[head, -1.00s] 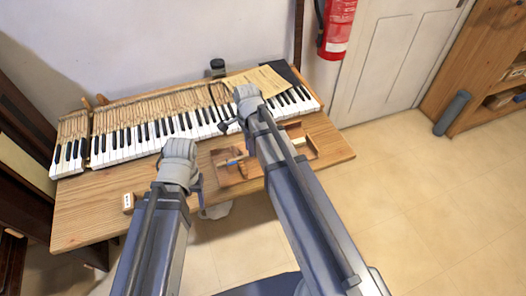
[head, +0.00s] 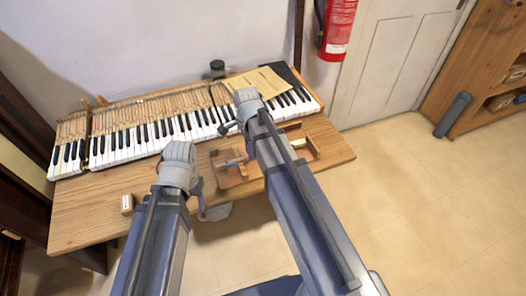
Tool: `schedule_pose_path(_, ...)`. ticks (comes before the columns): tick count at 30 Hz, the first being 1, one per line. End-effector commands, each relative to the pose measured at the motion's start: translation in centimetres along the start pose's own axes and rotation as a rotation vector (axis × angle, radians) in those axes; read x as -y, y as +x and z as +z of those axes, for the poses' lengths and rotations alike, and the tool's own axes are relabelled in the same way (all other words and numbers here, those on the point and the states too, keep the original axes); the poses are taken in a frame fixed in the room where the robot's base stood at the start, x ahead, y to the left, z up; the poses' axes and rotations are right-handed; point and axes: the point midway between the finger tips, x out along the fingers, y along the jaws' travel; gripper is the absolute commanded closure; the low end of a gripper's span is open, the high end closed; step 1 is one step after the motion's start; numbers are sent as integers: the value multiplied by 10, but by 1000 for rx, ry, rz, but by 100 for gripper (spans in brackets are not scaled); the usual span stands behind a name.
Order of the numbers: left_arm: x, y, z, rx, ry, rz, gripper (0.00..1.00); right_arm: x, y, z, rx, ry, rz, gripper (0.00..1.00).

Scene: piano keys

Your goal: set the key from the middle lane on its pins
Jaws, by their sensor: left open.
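The piano keyboard (head: 133,141) lies along the back of the wooden table, with white and black keys in front and bare wooden key bodies behind. A wooden tray (head: 228,183) sits at the front of the table, partly covered by my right arm. A small blue and wooden piece lies in it; I cannot tell whether it is a key or which lane it is in. My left gripper (head: 198,190) is open in front of the keyboard, left of the tray. My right gripper (head: 228,127) is over the right part of the keyboard; its fingers are too small to read. The pins cannot be made out.
A paper sheet (head: 257,84) and a dark jar (head: 217,68) are at the back of the table. A small white block (head: 127,203) lies at the left front, with bare tabletop (head: 90,214) around it. A fire extinguisher (head: 336,30) hangs on the wall behind.

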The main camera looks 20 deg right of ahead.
Motion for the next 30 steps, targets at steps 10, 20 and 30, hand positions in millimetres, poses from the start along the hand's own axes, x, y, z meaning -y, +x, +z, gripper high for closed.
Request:
schedule_pose_path(10, -1, 7, 0, 0, 0, 0, 41, 0, 7, 0, 0, 0, 0, 74)
schedule_pose_path(20, -1, 6, 0, 0, 0, 0, 41, 0, 6, 0, 0, 0, 0, 83)
schedule_pose_path(30, -1, 6, 0, 0, 0, 0, 41, 0, 6, 0, 0, 0, 0, 100)
